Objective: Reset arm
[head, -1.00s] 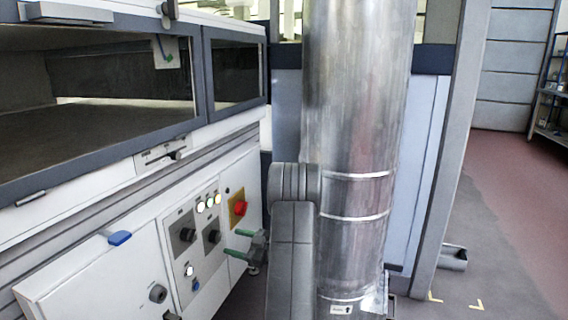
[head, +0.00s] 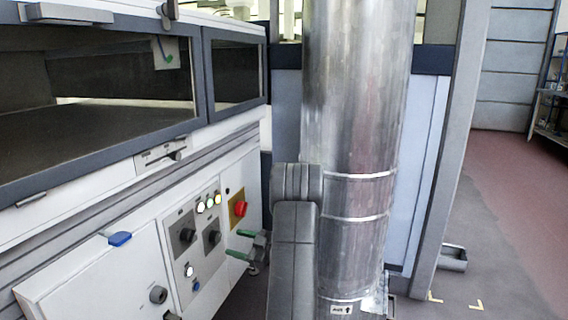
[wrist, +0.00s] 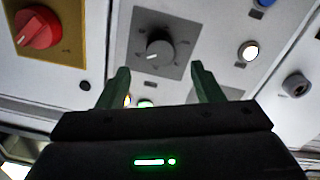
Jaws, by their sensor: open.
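My gripper (head: 246,247) shows in the head view in front of the white control panel (head: 150,262), its green fingers pointing left toward the panel. In the wrist view my gripper (wrist: 161,82) has its two green fingers spread apart with nothing between them. A dark rotary knob on a grey plate (wrist: 158,48) lies beyond the fingertips. A red rotary switch on a yellow plate (wrist: 40,28) is at the upper left of the wrist view and also shows in the head view (head: 240,208). My grey arm link stands in front of the metal duct.
A large shiny metal duct (head: 360,120) stands upright at the centre. Lit indicator buttons (head: 209,201) and two dark knobs sit on the panel. Open floor (head: 510,220) lies at the right.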

